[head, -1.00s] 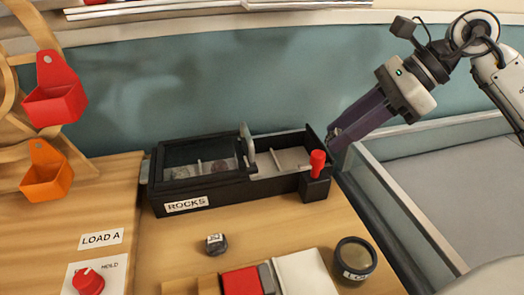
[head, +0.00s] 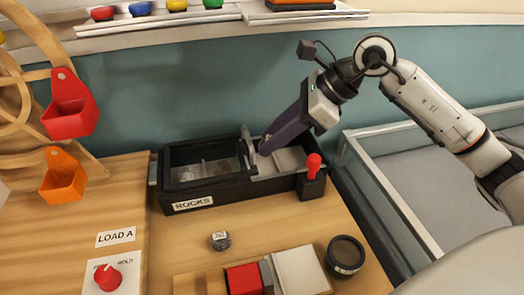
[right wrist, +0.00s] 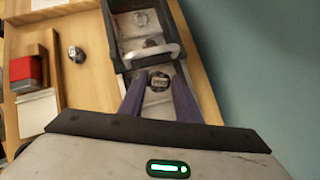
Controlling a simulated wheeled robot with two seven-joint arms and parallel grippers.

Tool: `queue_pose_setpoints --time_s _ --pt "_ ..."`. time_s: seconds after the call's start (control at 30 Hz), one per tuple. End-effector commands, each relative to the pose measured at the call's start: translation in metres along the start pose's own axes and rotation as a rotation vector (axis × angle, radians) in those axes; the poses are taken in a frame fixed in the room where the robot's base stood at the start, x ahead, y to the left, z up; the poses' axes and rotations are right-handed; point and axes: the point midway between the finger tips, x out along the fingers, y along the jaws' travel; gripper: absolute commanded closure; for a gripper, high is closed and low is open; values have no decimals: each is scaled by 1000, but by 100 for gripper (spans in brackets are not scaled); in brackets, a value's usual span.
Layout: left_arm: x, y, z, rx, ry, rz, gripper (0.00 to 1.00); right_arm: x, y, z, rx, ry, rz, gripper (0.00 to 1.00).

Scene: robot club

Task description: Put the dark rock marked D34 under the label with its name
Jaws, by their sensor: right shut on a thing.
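My right gripper (head: 264,151) is at the black box labelled ROCKS (head: 245,193), close to the right of its upright pale handle (head: 248,146). In the right wrist view my right gripper (right wrist: 160,84) is shut on a dark round rock (right wrist: 159,76) with a small pale mark, too small to read surely. The fingers hide that rock in the head view. A second dark rock (head: 221,241) with a white mark lies on the table in front of the box; it also shows in the right wrist view (right wrist: 76,54). My left gripper is not in view.
Pale and brown pieces lie in the box's left part. A red-topped lever (head: 313,170) stands at its front right corner. A round dark container (head: 345,255) and a tray with a red block (head: 244,280) are in front. Orange (head: 63,180) and red buckets hang left.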

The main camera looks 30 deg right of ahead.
Motion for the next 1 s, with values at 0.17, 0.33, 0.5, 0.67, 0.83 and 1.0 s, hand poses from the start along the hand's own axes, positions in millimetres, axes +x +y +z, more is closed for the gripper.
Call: queue_pose_setpoints --time_s 0.17,0.33,0.5,0.67,0.83,1.0 --pt "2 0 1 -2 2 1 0 17 0 -7 1 -2 0 98" --pt "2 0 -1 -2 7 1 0 27 0 -11 1 -2 1 98" --pt "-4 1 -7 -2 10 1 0 36 0 -9 -4 41 0 98" --pt "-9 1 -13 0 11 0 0 38 0 -5 -4 146 1 98" --pt "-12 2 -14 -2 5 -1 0 41 0 -2 -3 265 1 98" --pt "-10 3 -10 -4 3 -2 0 52 0 -14 1 302 2 98"
